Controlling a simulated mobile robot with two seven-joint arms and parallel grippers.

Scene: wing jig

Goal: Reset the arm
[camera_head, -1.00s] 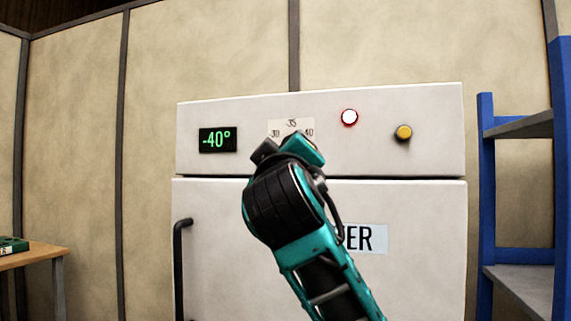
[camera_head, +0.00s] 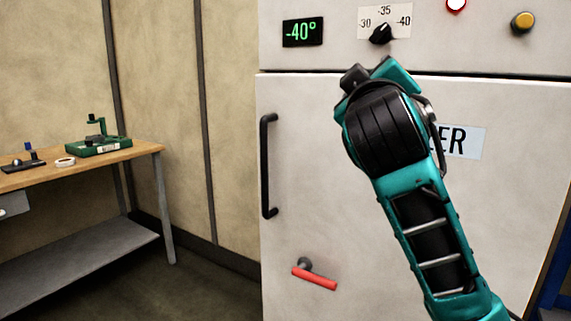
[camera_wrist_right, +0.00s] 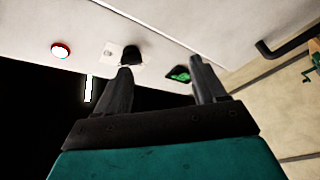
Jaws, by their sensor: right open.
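My right arm rises from the lower right in the head view, in front of a white freezer cabinet (camera_head: 310,150). My right gripper is mostly hidden behind my wrist there. In the right wrist view my right gripper (camera_wrist_right: 160,64) is open, with nothing between its fingers. A black knob (camera_head: 381,35) on a dial plate marked -30, -35 and -40 shows just above my wrist. The knob also shows in the right wrist view (camera_wrist_right: 131,54), beyond the left fingertip; whether they touch cannot be told. My left gripper is not in view.
The display (camera_head: 303,32) reads -40°. A red-ringed white button (camera_head: 456,4) and a yellow button (camera_head: 522,22) sit to the right. The cabinet door has a black handle (camera_head: 267,165) and a red lever (camera_head: 315,278). A workbench (camera_head: 90,163) with tools stands left.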

